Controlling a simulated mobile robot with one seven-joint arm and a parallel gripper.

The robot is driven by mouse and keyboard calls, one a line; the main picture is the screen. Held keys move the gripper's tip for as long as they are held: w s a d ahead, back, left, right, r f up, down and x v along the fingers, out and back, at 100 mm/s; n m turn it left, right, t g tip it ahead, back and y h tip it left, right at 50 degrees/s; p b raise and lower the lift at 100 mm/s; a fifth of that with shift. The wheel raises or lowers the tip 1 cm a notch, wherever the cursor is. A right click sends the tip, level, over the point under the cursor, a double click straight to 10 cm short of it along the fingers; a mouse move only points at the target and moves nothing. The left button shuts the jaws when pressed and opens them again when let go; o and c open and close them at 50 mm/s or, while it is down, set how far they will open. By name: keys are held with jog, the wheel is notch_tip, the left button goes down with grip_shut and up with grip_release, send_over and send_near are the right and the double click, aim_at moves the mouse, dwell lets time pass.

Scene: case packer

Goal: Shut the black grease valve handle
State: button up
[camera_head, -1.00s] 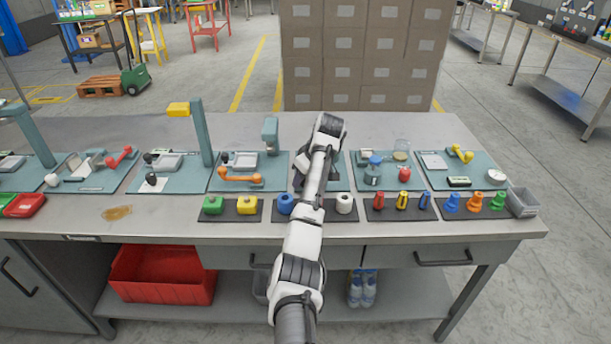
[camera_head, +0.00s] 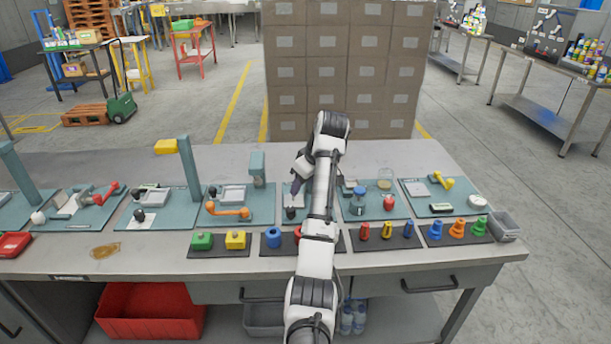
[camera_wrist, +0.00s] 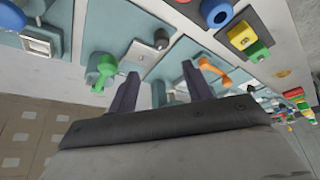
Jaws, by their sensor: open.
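My gripper (camera_head: 298,187) is over the teal panel in the middle of the bench, left of my arm. In the wrist view my gripper (camera_wrist: 160,88) has its two dark fingers apart, with nothing held between them. A black knob (camera_head: 291,212) is on the near part of that panel. It seems to be the black knob (camera_wrist: 162,42) beyond the fingertips in the wrist view, apart from them. I cannot read a label marking it as the grease valve handle. Other black knobs stand on panels to the left, one near the front (camera_head: 139,215).
An orange handle (camera_head: 228,211) lies on the panel to the left. A green fitting (camera_wrist: 103,70) is close beside one finger. A teal post (camera_head: 257,169) stands behind left. A blue ring (camera_head: 273,237) and coloured blocks line the front. My arm hides part of the bench.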

jog(key=shift+s+d+r, duration=0.2)
jog(key=shift+s+r, duration=0.05)
jog(key=shift+r, duration=0.2)
dwell(0.3)
jog(key=shift+a, duration=0.1)
